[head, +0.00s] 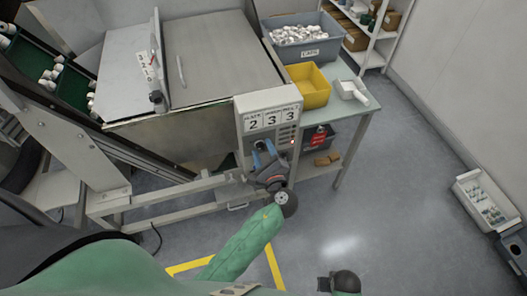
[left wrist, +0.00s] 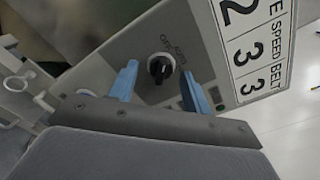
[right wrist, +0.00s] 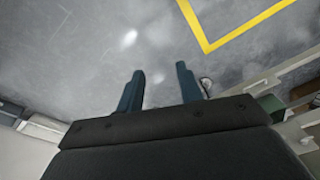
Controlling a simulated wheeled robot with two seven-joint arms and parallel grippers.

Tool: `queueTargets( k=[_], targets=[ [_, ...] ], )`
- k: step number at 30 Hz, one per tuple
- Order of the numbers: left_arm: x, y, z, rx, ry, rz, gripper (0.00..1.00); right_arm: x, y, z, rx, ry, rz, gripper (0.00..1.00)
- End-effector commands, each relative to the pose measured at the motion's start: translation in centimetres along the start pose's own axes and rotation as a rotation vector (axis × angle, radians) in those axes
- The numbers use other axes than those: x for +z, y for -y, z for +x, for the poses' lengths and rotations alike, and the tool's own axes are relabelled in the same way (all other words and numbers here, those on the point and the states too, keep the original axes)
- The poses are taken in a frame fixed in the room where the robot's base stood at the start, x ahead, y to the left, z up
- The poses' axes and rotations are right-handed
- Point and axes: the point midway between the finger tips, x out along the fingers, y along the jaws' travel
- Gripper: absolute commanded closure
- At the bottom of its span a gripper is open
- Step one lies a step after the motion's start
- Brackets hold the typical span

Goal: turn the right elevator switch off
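The grey control panel (head: 268,118) carries the digits 2, 3, 3 on white plates. My left gripper (head: 263,152) is at the panel's lower left. In the left wrist view its blue fingers (left wrist: 160,78) are open, one on each side of the switch, with gaps between them and the knob. In the head view the gripper largely hides the switch. My right gripper (right wrist: 163,88) is open and empty above the floor.
A table (head: 345,124) right of the panel holds a yellow bin (head: 310,88), a grey bin of white caps (head: 300,38) and a white scoop (head: 350,91). A metal frame (head: 150,199) runs below the panel.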

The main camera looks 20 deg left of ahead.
Motion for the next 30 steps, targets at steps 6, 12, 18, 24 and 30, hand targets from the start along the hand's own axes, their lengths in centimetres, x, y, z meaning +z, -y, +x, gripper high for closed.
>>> queueTargets(
  k=[6,12,18,24,30],
  targets=[
    [0.0,0.0,0.0,0.000,-0.001,0.000,0.52,0.1,0.0,0.0,0.000,0.001,0.000,0.64],
    [-0.2,-0.1,-0.9,0.000,-0.002,0.000,0.52,0.1,0.0,0.1,0.000,0.008,-0.001,0.64],
    [-0.2,-0.2,-3.3,0.001,-0.002,0.000,0.52,-1.4,0.4,-4.2,-0.004,-0.010,-0.001,0.64],
    [-0.2,-0.2,-5.9,0.001,-0.002,-0.001,0.52,-1.9,0.7,-7.6,-0.010,-0.011,-0.001,0.64],
    [-0.1,-0.1,-7.4,0.000,-0.001,0.000,0.52,-2.0,0.9,-9.7,-0.013,-0.011,0.000,0.64]
  ],
)
